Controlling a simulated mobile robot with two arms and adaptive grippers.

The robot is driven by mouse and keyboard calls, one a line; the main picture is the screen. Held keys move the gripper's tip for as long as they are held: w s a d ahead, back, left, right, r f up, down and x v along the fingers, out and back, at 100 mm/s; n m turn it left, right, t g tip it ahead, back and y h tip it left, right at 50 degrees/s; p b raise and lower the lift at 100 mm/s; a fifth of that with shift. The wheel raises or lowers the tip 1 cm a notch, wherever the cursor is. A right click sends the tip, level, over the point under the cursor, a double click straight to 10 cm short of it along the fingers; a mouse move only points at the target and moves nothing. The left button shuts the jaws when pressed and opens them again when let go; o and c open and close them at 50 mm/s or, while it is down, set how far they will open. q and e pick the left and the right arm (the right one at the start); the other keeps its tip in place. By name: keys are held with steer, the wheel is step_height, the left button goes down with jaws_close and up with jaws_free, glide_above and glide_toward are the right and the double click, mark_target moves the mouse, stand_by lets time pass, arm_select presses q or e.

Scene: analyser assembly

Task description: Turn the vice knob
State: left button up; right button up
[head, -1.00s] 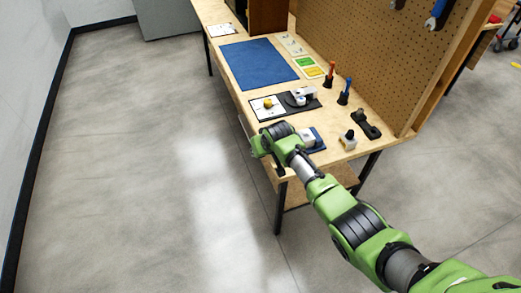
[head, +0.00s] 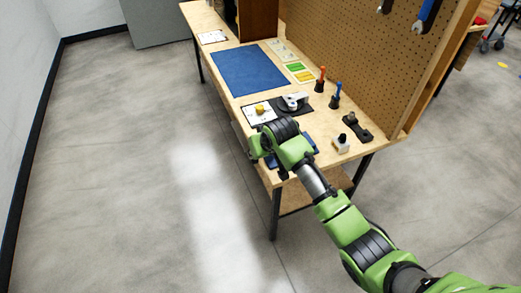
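My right arm reaches in from the lower right over the near end of the wooden bench. Its green and black wrist hides the gripper fingers, so their state does not show. A blue item (head: 312,141) at the bench's near end is mostly covered by the arm; I cannot tell whether it is the vice. Just beyond the wrist, a grey and white device (head: 293,102) sits on a black plate (head: 306,108). Left of it, a yellow round piece (head: 260,110) sits on a white card (head: 249,116). No vice knob can be made out clearly. My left gripper is not in view.
The bench (head: 225,84) carries a blue mat (head: 249,70), an orange-handled tool (head: 321,80), a blue-handled tool (head: 336,95), a small black-topped bottle (head: 341,143) and a black holder (head: 357,128). A pegboard (head: 350,60) stands along the right side. Open floor lies left.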

steer(key=shift+v, duration=1.4)
